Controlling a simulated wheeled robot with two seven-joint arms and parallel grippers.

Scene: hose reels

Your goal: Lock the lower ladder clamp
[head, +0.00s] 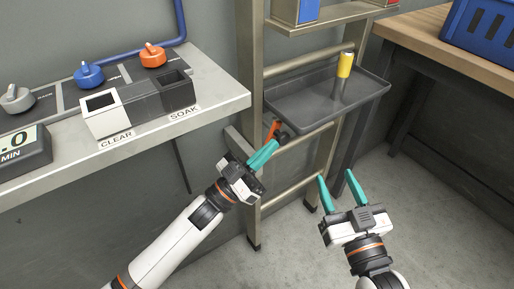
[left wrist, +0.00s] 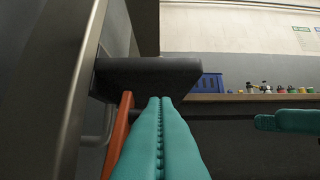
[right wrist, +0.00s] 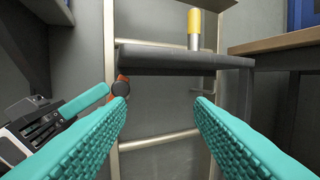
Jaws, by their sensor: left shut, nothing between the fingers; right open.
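The lower ladder clamp, with an orange lever (head: 275,127) and a dark round knob (right wrist: 121,88), is on the left rail of the metal ladder (head: 252,75), beside the grey tray. My left gripper (head: 274,145) is shut and empty, its tips close to the clamp. In the left wrist view the orange lever (left wrist: 118,132) runs just left of the closed fingers, beneath a dark part (left wrist: 148,76); I cannot tell whether they touch. My right gripper (head: 335,180) is open and empty, in front of the ladder and to the right of the clamp. The left fingers partly hide the clamp.
The grey tray (head: 290,92) on the ladder carries a yellow-topped cylinder (head: 345,65). A bench (head: 215,110) with CLEAR and SOAK boxes stands at the left. A wooden table (head: 415,38) with a blue crate (head: 482,30) is at the right. Floor at lower right is clear.

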